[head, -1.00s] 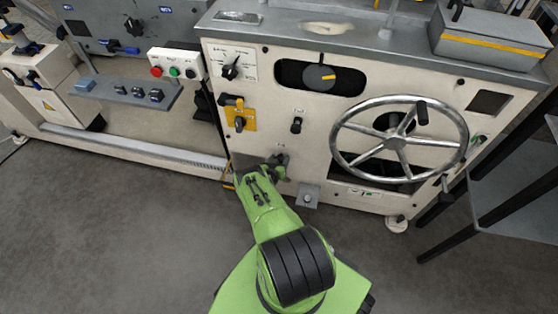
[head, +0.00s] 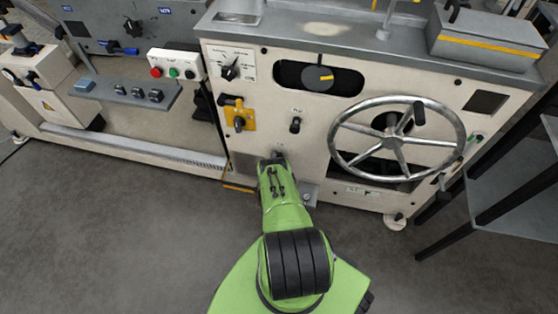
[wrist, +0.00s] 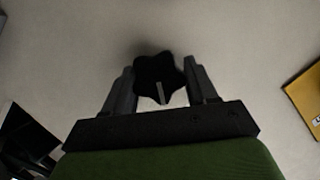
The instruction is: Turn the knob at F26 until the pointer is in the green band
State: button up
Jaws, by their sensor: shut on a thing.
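A black lobed knob (wrist: 158,78) with a white line on it sits on a pale panel in the wrist view. Its white line points down in that picture, slightly right. My gripper (wrist: 160,84) has a finger on each side of the knob and is shut on it. In the head view my gripper (head: 273,159) is at the lower left part of the cream machine front (head: 330,140), and it hides the knob there. I cannot read the F26 label. No green band or pointer scale is clear around this knob.
A large spoked handwheel (head: 395,141) stands out to the right. A black handle (head: 295,125) and a yellow-plated switch (head: 239,118) are above my gripper. A yellow plate (wrist: 304,98) shows at the wrist view's right. A grey shelf (head: 510,190) stands far right. The floor in front is open.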

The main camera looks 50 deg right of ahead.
jog(key=shift+s+f+m+t, duration=0.1)
jog(key=shift+m+t, duration=0.3)
jog(key=shift+m, duration=0.1)
dwell(0.3)
jog(key=o, duration=1)
jog(key=shift+o, duration=0.2)
jog(key=shift+b, duration=0.3)
